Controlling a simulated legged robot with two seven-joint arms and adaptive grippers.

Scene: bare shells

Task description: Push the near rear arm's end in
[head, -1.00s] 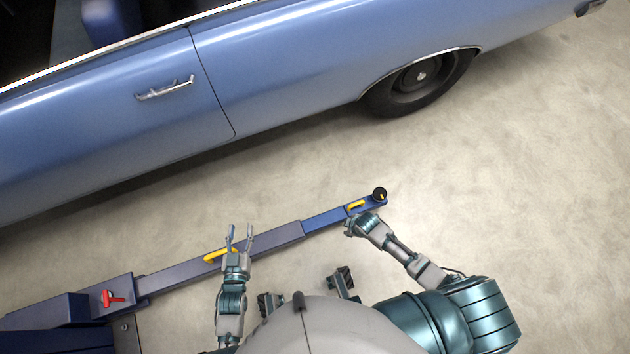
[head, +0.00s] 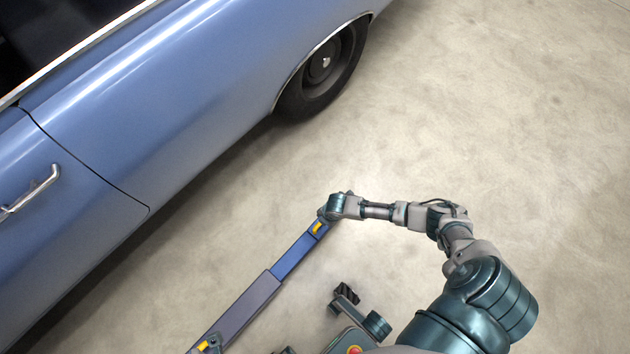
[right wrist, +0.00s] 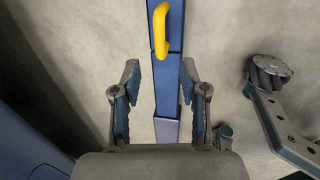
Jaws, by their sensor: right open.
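The near rear arm is a low beam on the floor, with a blue end section (head: 296,255) running out of a grey-purple sleeve (head: 245,305). A yellow handle (head: 318,228) sits near its end. My right gripper (head: 326,214) is at that end and covers its tip, so the black round pad is hidden. In the right wrist view the blue beam (right wrist: 168,70) with a yellow handle (right wrist: 163,32) runs between the open fingers of my right gripper (right wrist: 159,78). Contact cannot be told.
The blue car (head: 150,120) stands along the left, its wheel (head: 322,75) beyond the arm's end. Bare concrete floor (head: 480,110) is clear to the right. Car bodywork (right wrist: 25,145) also shows at lower left in the right wrist view.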

